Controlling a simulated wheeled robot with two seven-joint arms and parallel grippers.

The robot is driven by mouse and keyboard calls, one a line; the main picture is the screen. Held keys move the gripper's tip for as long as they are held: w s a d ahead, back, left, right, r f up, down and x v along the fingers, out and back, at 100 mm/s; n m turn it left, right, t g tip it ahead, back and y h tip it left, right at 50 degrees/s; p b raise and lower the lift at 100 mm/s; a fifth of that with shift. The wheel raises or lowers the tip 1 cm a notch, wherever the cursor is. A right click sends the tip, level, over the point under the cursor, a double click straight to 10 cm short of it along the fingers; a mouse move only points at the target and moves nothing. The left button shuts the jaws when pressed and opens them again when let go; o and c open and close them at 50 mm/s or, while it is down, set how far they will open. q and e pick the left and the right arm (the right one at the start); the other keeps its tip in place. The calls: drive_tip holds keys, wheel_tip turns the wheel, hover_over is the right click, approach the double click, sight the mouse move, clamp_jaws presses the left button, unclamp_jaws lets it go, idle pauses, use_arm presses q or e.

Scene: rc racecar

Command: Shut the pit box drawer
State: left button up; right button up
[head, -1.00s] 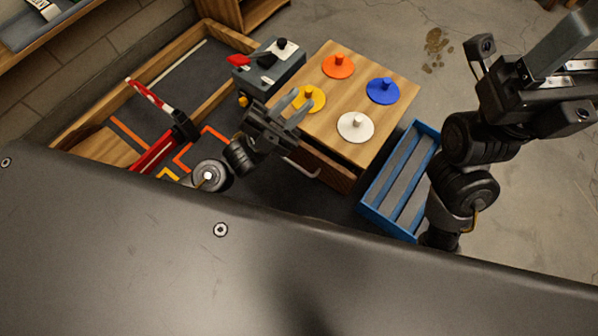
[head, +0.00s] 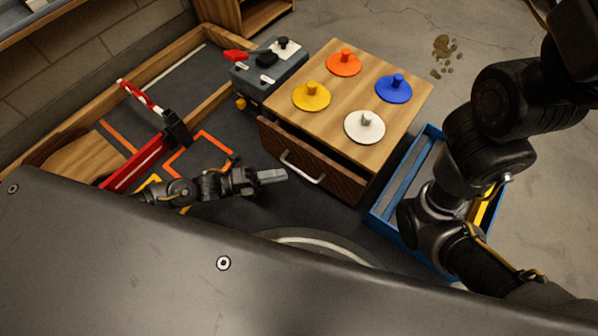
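The pit box (head: 320,120) is a wooden box with orange, yellow, blue and white knobbed discs on top. Its drawer (head: 325,181) has a dark brown front with a silver bar handle (head: 301,168). The drawer front stands out a little from the box, with a dark gap behind its top edge. My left gripper (head: 272,176) is low in front of the drawer, just left of the handle, pointing right. Its fingers show as one grey block, so their opening is unclear; I see nothing held. Contact with the drawer is unclear. My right gripper is out of view; its arm fills the right side.
A wooden-edged track with a red-and-black piece (head: 150,155) lies left.

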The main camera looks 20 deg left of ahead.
sight(299, 171)
use_arm(q)
drive_tip(key=b+x, duration=0.2)
drive_tip(key=x, duration=0.4)
drive_tip(key=shift+w+d, duration=0.1)
drive_tip(key=shift+d, duration=0.1)
clamp_jaws()
